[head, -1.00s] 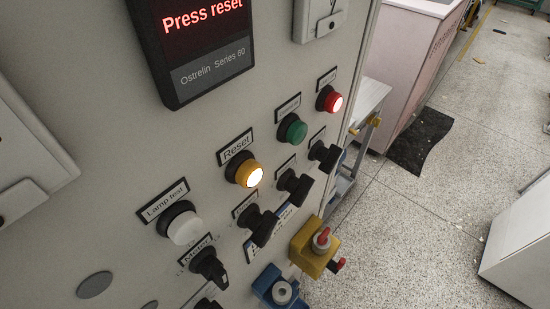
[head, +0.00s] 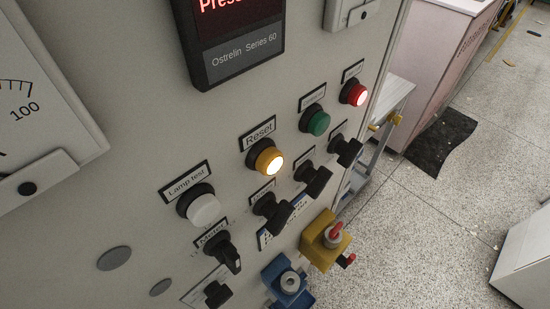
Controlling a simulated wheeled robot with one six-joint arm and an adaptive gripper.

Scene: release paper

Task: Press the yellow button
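The yellow button (head: 269,161) is on the grey panel, under a label reading "Reset" (head: 259,132). Its face glows bright. It stands between the white lamp test button (head: 203,210) at lower left and the green button (head: 318,123) at upper right. A lit red button (head: 354,93) is farther along the same slanted row. My gripper is not in the head view.
Black rotary switches (head: 273,208) sit just below the row of buttons. A yellow box with a red knob (head: 326,241) and a blue fitting (head: 285,281) stick out at the lower edge. A dark display (head: 240,47) is above. Open speckled floor (head: 420,220) lies to the right.

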